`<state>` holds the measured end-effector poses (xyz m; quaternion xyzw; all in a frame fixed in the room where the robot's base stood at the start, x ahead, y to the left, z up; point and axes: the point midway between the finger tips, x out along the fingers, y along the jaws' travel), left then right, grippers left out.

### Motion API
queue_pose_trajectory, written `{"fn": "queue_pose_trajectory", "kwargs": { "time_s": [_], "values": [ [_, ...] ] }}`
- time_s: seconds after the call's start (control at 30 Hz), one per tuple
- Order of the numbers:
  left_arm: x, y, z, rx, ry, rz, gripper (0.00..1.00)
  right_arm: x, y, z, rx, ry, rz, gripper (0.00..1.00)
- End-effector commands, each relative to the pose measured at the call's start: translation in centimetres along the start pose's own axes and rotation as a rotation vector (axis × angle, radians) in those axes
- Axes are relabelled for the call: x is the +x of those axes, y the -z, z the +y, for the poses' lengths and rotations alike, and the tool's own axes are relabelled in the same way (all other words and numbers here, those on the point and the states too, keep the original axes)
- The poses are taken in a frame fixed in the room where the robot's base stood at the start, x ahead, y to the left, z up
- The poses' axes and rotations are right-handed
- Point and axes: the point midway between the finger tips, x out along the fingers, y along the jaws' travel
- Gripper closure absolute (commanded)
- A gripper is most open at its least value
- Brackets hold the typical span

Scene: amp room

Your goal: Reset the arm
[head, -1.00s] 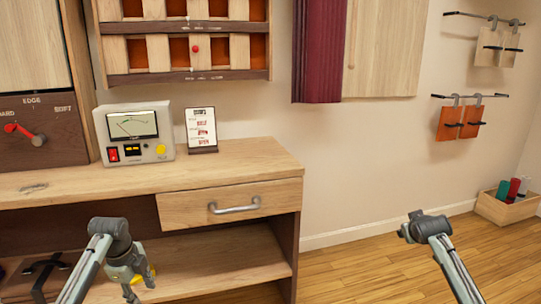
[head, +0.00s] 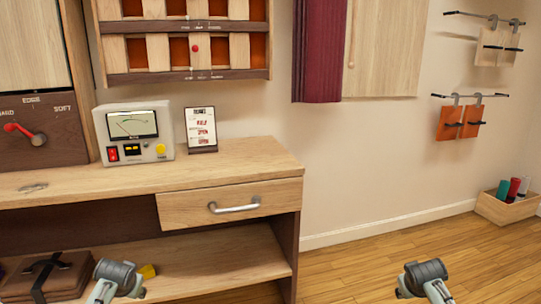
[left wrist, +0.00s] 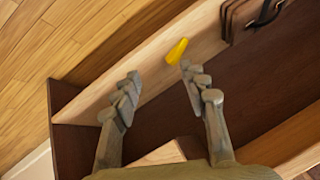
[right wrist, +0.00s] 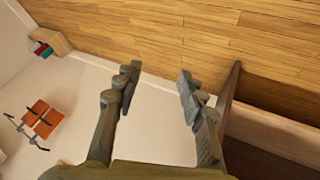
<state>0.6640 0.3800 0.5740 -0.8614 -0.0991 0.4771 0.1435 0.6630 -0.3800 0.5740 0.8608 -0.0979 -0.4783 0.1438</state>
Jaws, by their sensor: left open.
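My left gripper shows in the left wrist view (left wrist: 162,84), its two grey fingers spread apart with nothing between them. In the head view, my left wrist (head: 118,277) is at the bottom left, in front of the low shelf, and its fingers are out of sight. My right gripper shows in the right wrist view (right wrist: 158,78), its fingers apart and empty. In the head view, my right wrist (head: 426,274) is at the bottom right over the floor, clear of the bench. Both wrists stand at about the same height.
A wooden bench (head: 235,162) with a drawer (head: 180,211) stands ahead on the left. A yellow object (left wrist: 177,51) and a brown case (head: 65,277) lie on its low shelf. A meter box (head: 130,150) stands on top.

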Motion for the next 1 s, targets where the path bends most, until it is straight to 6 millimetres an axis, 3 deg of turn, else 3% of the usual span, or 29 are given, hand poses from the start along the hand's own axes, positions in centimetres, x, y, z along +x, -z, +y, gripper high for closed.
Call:
{"fn": "queue_pose_trajectory", "kwargs": {
  "time_s": [0.03,0.17,0.23,0.4,0.5,0.6,0.7,1.0],
  "values": [
    [0.2,-2.6,1.6,0.012,-0.019,-0.021,0.56,0.2,-2.6,-1.5,-0.012,0.018,-0.021,0.6],
    [-0.2,-9.6,5.3,0.037,-0.067,-0.07,0.56,-0.2,-9.6,-5.2,-0.035,0.066,-0.069,0.6],
    [-1.0,-14.1,7.4,0.048,-0.099,-0.103,0.56,-1.0,-14.1,-7.4,-0.046,0.098,-0.102,0.6],
    [-4.8,-24.7,11.5,0.062,-0.172,-0.185,0.56,-4.7,-24.7,-11.5,-0.06,0.17,-0.182,0.6],
    [-7.1,-29.3,12.9,0.062,-0.202,-0.225,0.56,-7.0,-29.2,-12.9,-0.06,0.2,-0.222,0.6],
    [-8.9,-32.1,13.6,0.06,-0.22,-0.252,0.56,-8.8,-32.1,-13.6,-0.058,0.218,-0.249,0.6],
    [-9.9,-33.5,13.9,0.059,-0.229,-0.265,0.56,-9.8,-33.4,-13.9,-0.057,0.227,-0.263,0.6],
    [-10.1,-33.8,14.0,0.059,-0.231,-0.269,0.56,-10.0,-33.7,-14.0,-0.057,0.229,-0.266,0.6]
  ]
}}
